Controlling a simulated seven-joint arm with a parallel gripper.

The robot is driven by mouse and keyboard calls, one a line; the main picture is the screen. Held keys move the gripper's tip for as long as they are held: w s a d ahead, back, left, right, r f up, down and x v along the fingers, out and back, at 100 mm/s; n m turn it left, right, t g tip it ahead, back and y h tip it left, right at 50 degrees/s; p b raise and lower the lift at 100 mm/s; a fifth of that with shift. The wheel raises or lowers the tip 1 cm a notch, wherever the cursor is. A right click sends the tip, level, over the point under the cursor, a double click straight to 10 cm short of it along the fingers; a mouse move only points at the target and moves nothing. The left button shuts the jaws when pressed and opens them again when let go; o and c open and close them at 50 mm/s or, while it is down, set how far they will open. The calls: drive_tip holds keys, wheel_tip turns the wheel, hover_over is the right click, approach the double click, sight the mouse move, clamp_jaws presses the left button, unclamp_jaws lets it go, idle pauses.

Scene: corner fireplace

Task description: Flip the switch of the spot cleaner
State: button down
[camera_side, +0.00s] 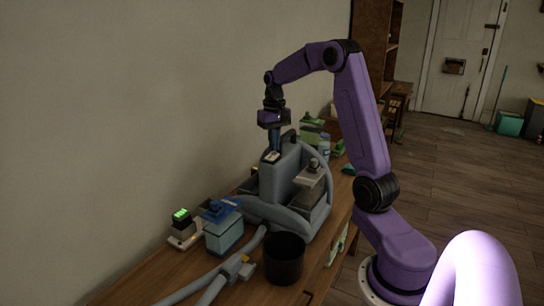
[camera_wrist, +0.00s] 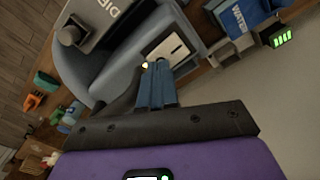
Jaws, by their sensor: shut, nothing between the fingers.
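The spot cleaner (camera_side: 284,172) is a grey-blue machine standing upright on the wooden table; it also fills the upper middle of the wrist view (camera_wrist: 135,45). Its white switch plate (camera_wrist: 171,48) has a small dark mark and sits on the top face; the plate also shows in the side view (camera_side: 271,156). My gripper (camera_side: 273,153) points down over the top of the machine, with its blue fingers together and nothing between them. In the wrist view the fingertips (camera_wrist: 155,68) are close beside the plate's edge. I cannot tell whether they touch it. A small light glows by the fingertips.
A blue-topped container (camera_side: 223,230), a device with green bars (camera_side: 182,219), a black bin (camera_side: 284,259) and a grey hose (camera_side: 212,280) are on the near part of the table (camera_side: 140,279). Green bottles (camera_side: 311,130) stand behind the machine. A wall runs along the left.

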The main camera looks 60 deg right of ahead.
sight(274, 153)
drive_tip(key=shift+f, duration=0.8)
idle(0.4)
drive_tip(key=shift+r, duration=3.55)
